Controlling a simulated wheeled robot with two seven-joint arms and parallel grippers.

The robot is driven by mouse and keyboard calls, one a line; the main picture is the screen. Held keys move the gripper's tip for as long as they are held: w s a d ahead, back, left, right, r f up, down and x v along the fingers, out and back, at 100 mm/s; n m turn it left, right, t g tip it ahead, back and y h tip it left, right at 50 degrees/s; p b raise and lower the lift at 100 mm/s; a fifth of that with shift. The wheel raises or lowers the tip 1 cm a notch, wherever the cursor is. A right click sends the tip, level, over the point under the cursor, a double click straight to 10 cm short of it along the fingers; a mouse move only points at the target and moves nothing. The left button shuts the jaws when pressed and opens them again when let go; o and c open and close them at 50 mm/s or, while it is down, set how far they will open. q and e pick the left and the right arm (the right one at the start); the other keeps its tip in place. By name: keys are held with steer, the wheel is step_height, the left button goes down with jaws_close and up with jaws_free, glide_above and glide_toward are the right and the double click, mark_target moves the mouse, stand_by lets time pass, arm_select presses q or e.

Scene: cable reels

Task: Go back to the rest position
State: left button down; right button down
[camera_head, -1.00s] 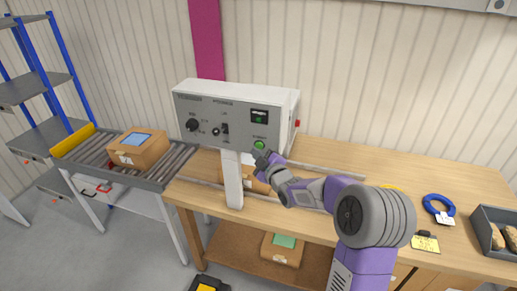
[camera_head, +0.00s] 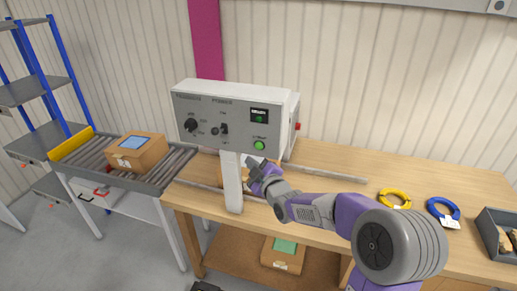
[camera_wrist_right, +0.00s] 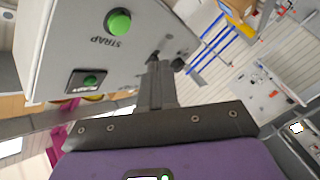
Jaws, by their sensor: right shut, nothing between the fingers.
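My right gripper (camera_head: 256,170) is in front of the workbench, just below the white control box (camera_head: 222,118) and to the right of its white post. It is shut and empty. In the right wrist view the shut fingers (camera_wrist_right: 160,75) point along the box's panel, near the green STRAP button (camera_wrist_right: 118,22). The same green button (camera_head: 259,145) shows lit in the head view, above the gripper and apart from it. My right arm reaches in from the lower right. My left gripper is in neither view.
The wooden workbench (camera_head: 330,165) carries a yellow cable coil (camera_head: 394,199), a blue coil (camera_head: 442,208) and a grey bin (camera_head: 497,235) at right. A roller conveyor (camera_head: 90,165) with a carton (camera_head: 136,151) stands left. Another carton (camera_head: 283,254) lies on the lower shelf.

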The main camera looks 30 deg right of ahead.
stand_by(0.6)
steer(key=s+a+f+m+g+y+b, duration=0.1)
steer(key=s+a+f+m+g, duration=0.2)
steer(key=f, duration=0.8)
steer(key=s+a+f+m+g+y+b, duration=0.15)
steer(key=a+f, duration=0.35)
steer(key=f, duration=0.5)
steer(key=s+a+f+m+g+y+b, duration=0.15)
steer(key=a+f+g, duration=0.25)
steer(key=f, duration=0.7)
steer(key=s+a+f+m+g, duration=0.2)
steer(key=s+a+f, duration=0.2)
steer(key=s+f, duration=0.2)
steer(key=s+a+f+m+g+y+b, duration=0.1)
steer(key=s+a+f+m+g, duration=0.1)
steer(key=s+f, duration=0.4)
steer(key=s+a+f+m+g, duration=0.1)
steer(key=s+a+f+g, duration=0.3)
steer(key=s, duration=0.6)
steer(key=shift+s+a+f+m+b, duration=0.3)
steer(key=shift+a+f+m, duration=0.1)
steer(key=shift+a+f, duration=0.6)
